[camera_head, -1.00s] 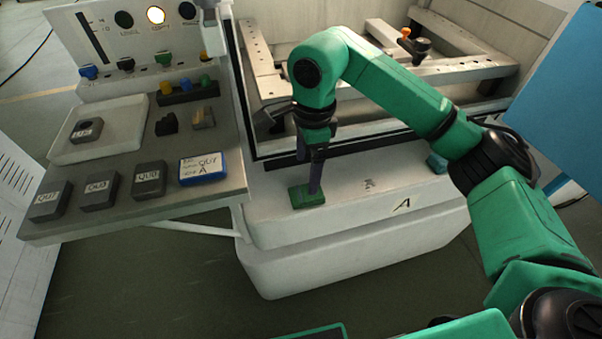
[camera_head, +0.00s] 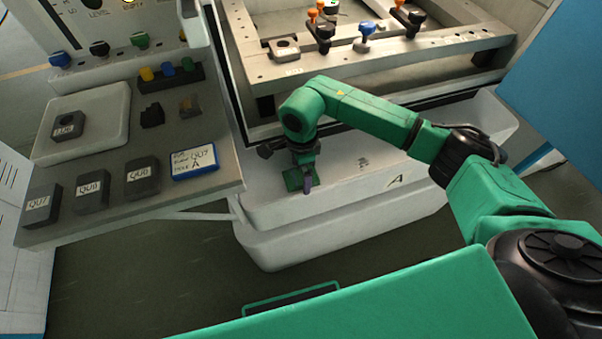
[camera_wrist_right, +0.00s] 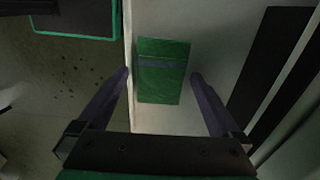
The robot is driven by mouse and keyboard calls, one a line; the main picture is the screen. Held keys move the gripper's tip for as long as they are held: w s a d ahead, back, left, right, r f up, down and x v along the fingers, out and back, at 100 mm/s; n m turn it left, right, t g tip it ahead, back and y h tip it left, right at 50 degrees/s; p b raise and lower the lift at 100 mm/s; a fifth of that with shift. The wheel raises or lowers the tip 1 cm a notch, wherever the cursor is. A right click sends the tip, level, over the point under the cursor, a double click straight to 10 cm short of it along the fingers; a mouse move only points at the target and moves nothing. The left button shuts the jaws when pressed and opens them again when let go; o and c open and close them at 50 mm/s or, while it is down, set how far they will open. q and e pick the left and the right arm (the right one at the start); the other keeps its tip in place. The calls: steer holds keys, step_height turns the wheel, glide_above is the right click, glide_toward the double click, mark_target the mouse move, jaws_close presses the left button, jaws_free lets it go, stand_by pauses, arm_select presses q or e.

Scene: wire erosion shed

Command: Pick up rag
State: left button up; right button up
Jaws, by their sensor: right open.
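A flat green rectangular piece with a darker band, which looks like the folded rag (camera_head: 292,181), lies on the white ledge (camera_head: 345,183) at the front of the machine. My right gripper (camera_head: 307,188) is above it and partly covers it in the head view. In the right wrist view the rag (camera_wrist_right: 164,88) lies between the two spread purple fingers of my right gripper (camera_wrist_right: 160,75). The gripper is open and empty; whether the fingertips touch the ledge cannot be told. My left gripper is not in view.
At left, a grey shelf (camera_head: 120,222) bears labelled dark blocks, a white tray (camera_head: 110,100) and a blue-framed card (camera_head: 195,163). Behind my arm, a machine frame (camera_head: 395,55) carries clamps with coloured knobs. A blue panel (camera_head: 560,85) stands at right.

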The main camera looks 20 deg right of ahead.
mark_target(301, 175)
steer(key=shift+f, duration=0.15)
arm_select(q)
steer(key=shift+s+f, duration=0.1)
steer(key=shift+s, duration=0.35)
arm_select(e)
steer(key=c, duration=1.3)
arm_select(q)
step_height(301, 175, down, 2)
steer(key=shift+b, duration=1.05)
arm_select(e)
step_height(301, 175, up, 20)
steer(key=shift+r, duration=0.1)
